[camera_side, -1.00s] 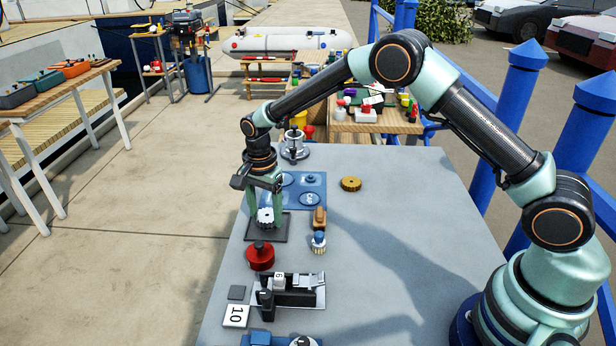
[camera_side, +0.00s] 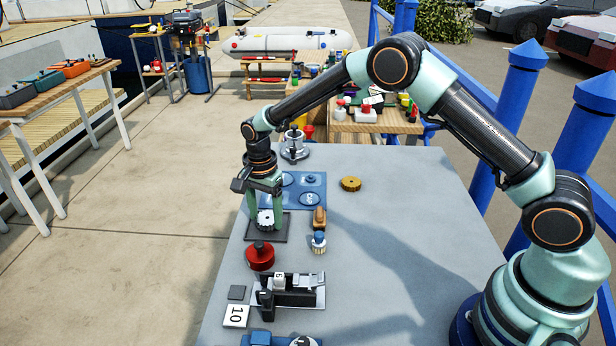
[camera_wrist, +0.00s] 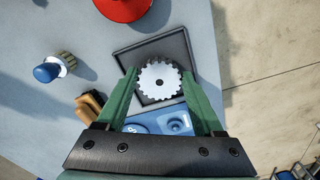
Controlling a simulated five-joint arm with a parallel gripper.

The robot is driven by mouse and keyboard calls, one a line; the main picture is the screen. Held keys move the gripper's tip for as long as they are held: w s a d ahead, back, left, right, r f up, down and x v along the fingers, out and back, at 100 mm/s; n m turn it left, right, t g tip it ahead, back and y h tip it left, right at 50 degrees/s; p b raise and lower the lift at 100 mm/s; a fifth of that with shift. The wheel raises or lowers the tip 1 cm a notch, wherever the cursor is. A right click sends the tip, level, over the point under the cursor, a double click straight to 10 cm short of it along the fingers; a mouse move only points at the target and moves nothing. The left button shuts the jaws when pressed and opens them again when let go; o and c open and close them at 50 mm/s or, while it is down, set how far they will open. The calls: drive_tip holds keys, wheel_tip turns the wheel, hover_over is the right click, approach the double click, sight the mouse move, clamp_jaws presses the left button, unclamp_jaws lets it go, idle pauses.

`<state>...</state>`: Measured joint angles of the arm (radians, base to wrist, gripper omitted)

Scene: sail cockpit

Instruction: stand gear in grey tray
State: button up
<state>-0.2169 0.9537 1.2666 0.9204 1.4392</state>
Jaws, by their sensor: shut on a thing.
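A white toothed gear (camera_side: 265,219) is held between the green fingers of my gripper (camera_side: 264,208). The gear also shows in the wrist view (camera_wrist: 159,81), with its toothed face and a dark centre hole toward the camera. My gripper (camera_wrist: 161,90) is shut on it. The dark grey square tray (camera_side: 283,234) lies on the table under the gear; its rim shows in the wrist view (camera_wrist: 150,42). The gear is over the tray, and I cannot tell whether it touches the floor of the tray.
A blue plate with round recesses (camera_side: 318,181) lies behind the tray. A brass gear (camera_side: 350,184), a brown block (camera_side: 319,219), a blue-topped knob (camera_side: 318,242) and a red knobbed cylinder (camera_side: 260,256) stand nearby. A black fixture (camera_side: 290,298) is in front. The table's right side is clear.

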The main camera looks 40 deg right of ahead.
sight(266, 219)
drive_tip(key=shift+f, duration=0.15)
drive_tip(key=o, duration=1.3)
drive_tip(key=shift+c, duration=0.2)
wheel_tip(266, 219, up, 11)
idle(0.4)
